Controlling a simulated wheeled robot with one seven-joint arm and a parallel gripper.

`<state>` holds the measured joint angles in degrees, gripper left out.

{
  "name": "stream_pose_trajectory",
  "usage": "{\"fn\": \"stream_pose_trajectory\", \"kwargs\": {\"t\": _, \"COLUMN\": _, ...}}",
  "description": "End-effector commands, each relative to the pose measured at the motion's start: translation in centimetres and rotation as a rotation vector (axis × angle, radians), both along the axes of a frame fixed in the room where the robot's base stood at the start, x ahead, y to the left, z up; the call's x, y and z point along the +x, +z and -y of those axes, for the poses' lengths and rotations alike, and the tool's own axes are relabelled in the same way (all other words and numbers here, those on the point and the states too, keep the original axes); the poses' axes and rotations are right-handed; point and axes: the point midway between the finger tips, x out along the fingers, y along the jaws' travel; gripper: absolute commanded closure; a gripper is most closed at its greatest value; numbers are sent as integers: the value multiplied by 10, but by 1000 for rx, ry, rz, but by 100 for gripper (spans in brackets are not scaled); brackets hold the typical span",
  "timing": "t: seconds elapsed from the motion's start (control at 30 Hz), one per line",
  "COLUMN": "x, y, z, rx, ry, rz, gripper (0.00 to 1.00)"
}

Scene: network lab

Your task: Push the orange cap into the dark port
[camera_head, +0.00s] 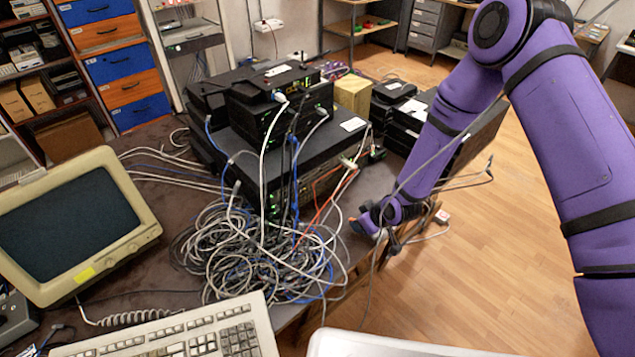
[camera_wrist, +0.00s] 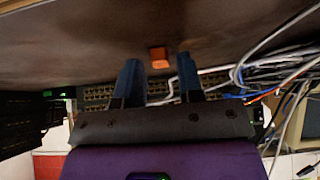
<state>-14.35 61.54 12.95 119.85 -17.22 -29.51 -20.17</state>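The orange cap (camera_wrist: 159,57) is a small block against the brown tabletop in the wrist view. It appears between and just beyond the two blue fingertips of my gripper (camera_wrist: 158,66), with a gap on each side. The fingers are apart and seem to hold nothing. In the head view my gripper (camera_head: 372,224) is low at the table's right edge, beside the stacked network gear, with a small orange spot by it. Rows of ports on a rack unit (camera_wrist: 96,97) show behind the fingers in the wrist view. I cannot tell which one is the dark port.
A tangle of grey and blue cables (camera_head: 245,255) lies on the table left of my gripper, below stacked black devices (camera_head: 285,120). Loose cables (camera_wrist: 270,72) also run close right of the fingers. A monitor (camera_head: 75,225) and keyboard (camera_head: 180,335) stand left. Open floor (camera_head: 500,260) is right.

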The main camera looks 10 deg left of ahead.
Motion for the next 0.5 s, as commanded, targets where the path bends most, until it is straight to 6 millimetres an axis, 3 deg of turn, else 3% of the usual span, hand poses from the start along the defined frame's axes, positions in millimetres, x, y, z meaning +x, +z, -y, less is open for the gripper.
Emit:
{"fn": "stream_pose_trajectory", "kwargs": {"t": 0.03, "x": 0, "y": 0, "z": 0, "rx": 0, "ry": 0, "rz": 0, "gripper": 78}}
{"fn": "stream_pose_trajectory", "kwargs": {"t": 0.13, "x": 0, "y": 0, "z": 0, "rx": 0, "ry": 0, "rz": 0, "gripper": 100}}
{"fn": "stream_pose_trajectory", "kwargs": {"t": 0.5, "x": 0, "y": 4, "z": 0, "rx": 1, "ry": 0, "rz": 1, "gripper": 100}}
